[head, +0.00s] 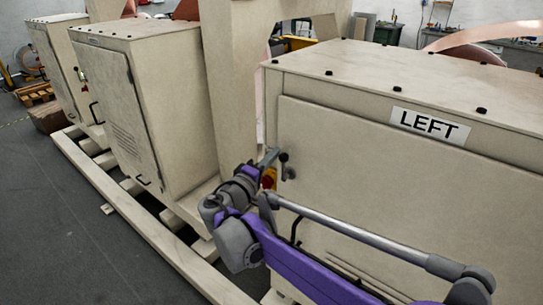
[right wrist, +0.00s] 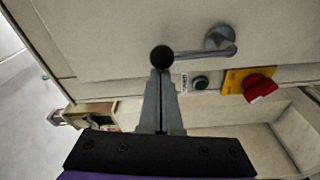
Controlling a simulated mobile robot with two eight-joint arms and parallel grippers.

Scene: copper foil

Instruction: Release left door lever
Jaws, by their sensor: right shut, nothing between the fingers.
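The left door lever is a metal handle with a black knob, on the cabinet with the "LEFT" sign (head: 428,124). In the head view the lever (head: 284,158) sits at the cabinet's left edge, partly behind my gripper. In the right wrist view the lever (right wrist: 190,53) runs sideways from its round pivot at right to the knob (right wrist: 161,57) at left. My right gripper (right wrist: 160,76) is shut and empty, its fingertips at the knob; I cannot tell whether they touch it. It also shows in the head view (head: 270,157). My left gripper is not in view.
A red rotary switch on a yellow plate (right wrist: 260,86) and a green button (right wrist: 200,83) sit beside the lever. Another beige cabinet (head: 125,95) stands to the left, behind a beige column (head: 232,80). Grey floor (head: 70,210) is clear at left, beyond a low frame rail.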

